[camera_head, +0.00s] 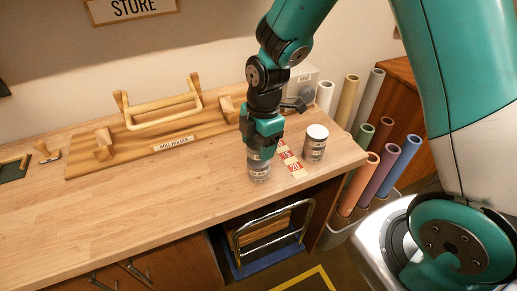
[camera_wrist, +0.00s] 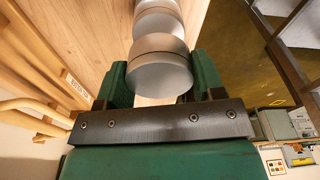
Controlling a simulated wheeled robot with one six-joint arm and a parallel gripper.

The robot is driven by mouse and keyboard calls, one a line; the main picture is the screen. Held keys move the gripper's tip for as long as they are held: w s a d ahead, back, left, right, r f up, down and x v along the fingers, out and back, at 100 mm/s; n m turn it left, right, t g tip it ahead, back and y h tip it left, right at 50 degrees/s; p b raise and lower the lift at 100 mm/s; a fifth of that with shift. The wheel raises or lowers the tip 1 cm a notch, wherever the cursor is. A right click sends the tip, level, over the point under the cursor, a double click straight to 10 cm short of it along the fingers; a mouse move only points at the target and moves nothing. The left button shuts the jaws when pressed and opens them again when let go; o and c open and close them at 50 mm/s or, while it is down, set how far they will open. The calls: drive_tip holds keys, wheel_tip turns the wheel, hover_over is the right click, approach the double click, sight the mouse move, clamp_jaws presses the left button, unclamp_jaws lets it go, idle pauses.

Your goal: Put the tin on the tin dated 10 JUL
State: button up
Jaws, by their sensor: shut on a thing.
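My gripper (camera_head: 260,157) points down over the table's right part and is shut on a tin (camera_wrist: 158,72), a grey round one, between its green fingers. In the head view grey tin surface (camera_head: 259,173) with a pale label shows just under the fingers, close to the table. More round grey tin shapes (camera_wrist: 158,22) show beyond the held tin in the wrist view; I cannot tell whether the held tin touches them. Another tin form with a white lid (camera_head: 316,132) stands to the right of my gripper. The dates on the tins are too small to read.
Red and cream number cards (camera_head: 290,158) lie between the gripper and the white-lidded tin. A wooden rack (camera_head: 165,125) stands to the left, and a pale box (camera_head: 302,82) behind. Coloured rolls (camera_head: 380,170) stand past the table's right edge. The table's front left is clear.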

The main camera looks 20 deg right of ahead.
sight(258, 152)
drive_tip(key=shift+f, duration=1.4)
drive_tip(key=shift+f, duration=0.1)
drive_tip(key=o, duration=0.9)
drive_tip(key=shift+o, duration=0.2)
drive_tip(key=r, duration=0.3)
drive_tip(key=d+r+b, duration=0.1)
drive_tip(key=r, duration=0.3)
drive_tip(key=r+b, duration=0.1)
drive_tip(key=r, duration=0.3)
drive_tip(key=shift+w+d+r, duration=0.15)
drive_tip(key=shift+w+r, duration=0.05)
drive_tip(key=shift+s+r, duration=0.1)
drive_tip(key=shift+r, duration=0.25)
drive_tip(key=s+a+r+m+y, duration=0.1)
drive_tip(key=s+a+r+m, duration=0.2)
drive_tip(key=s+m, duration=0.3)
drive_tip(key=s+a+r+m+y, duration=0.1)
drive_tip(key=s+a+r+m, duration=0.2)
drive_tip(key=s+m, duration=0.4)
drive_tip(key=s+r, duration=0.1)
drive_tip(key=s, duration=0.4)
drive_tip(key=shift+s+r+m+y, duration=0.3)
drive_tip(key=shift+s+r+y, duration=0.1)
drive_tip(key=shift+d, duration=0.1)
